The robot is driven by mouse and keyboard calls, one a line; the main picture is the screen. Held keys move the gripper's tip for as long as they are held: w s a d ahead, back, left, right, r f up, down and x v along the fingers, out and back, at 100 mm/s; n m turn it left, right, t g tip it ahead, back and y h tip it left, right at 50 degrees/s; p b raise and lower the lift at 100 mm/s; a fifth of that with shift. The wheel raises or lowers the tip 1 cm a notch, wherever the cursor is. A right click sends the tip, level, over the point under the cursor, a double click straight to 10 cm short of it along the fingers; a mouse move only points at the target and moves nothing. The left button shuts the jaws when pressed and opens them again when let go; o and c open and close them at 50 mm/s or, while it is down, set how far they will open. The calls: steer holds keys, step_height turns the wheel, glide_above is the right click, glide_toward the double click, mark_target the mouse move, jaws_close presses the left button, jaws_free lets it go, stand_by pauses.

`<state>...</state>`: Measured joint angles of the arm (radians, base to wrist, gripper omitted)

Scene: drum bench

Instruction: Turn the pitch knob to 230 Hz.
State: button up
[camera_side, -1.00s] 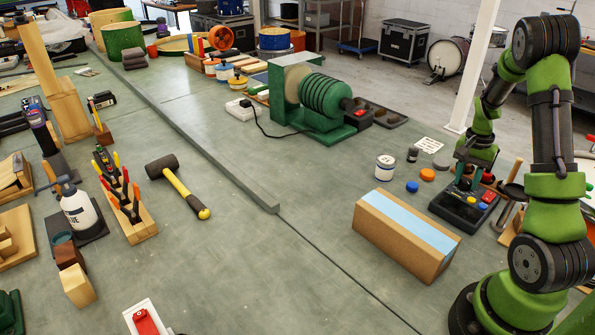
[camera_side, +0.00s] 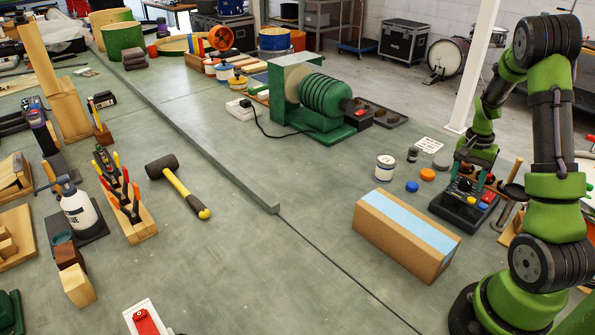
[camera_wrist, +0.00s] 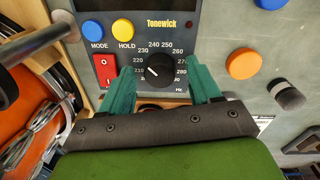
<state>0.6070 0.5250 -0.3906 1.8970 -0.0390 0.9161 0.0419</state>
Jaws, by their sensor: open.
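The black pitch knob (camera_wrist: 158,70) sits on the dark face of the Tonewick box (camera_wrist: 148,24), inside a ring of printed numbers in Hz. A small white mark shows on the knob's left part; the exact number it points to is too small to tell. My gripper (camera_wrist: 161,74) is open, with one teal finger on each side of the knob and a gap on both sides. Whether the fingertips are level with the knob is hard to tell. In the side view, my gripper (camera_side: 469,176) is over the box (camera_side: 462,212), and the knob is not clear there.
A red switch (camera_wrist: 104,69), a yellow HOLD button (camera_wrist: 123,29) and a blue MODE button (camera_wrist: 93,30) are close to my left finger. An orange disc (camera_wrist: 243,63) lies on the bench to the right. A cardboard box (camera_side: 400,245) stands left of the Tonewick box in the side view.

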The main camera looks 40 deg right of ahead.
mark_target(463, 179)
step_height(463, 179, up, 17)
steer(key=shift+w, duration=0.45)
steer(key=shift+a, duration=0.1)
steer(key=w+a+n+t, duration=0.2)
steer(key=a+n, duration=0.1)
steer(key=a, duration=0.6)
steer(key=w+a+n+t, duration=0.2)
steer(key=w+a, duration=0.1)
steer(key=a, duration=0.5)
steer(key=s+a+r+n+t+y, duration=0.1)
steer(key=s+a+r+n+t, duration=0.1)
steer(key=a, duration=0.7)
steer(key=s+a+r+n+t+y, duration=0.1)
steer(key=s+a+n, duration=0.2)
steer(key=a, duration=0.6)
steer(key=shift+s+a+r+n+t, duration=0.25)
steer(key=shift+r+n+t, duration=0.15)
steer(key=shift+n, duration=0.5)
steer(key=shift+c, duration=0.4)
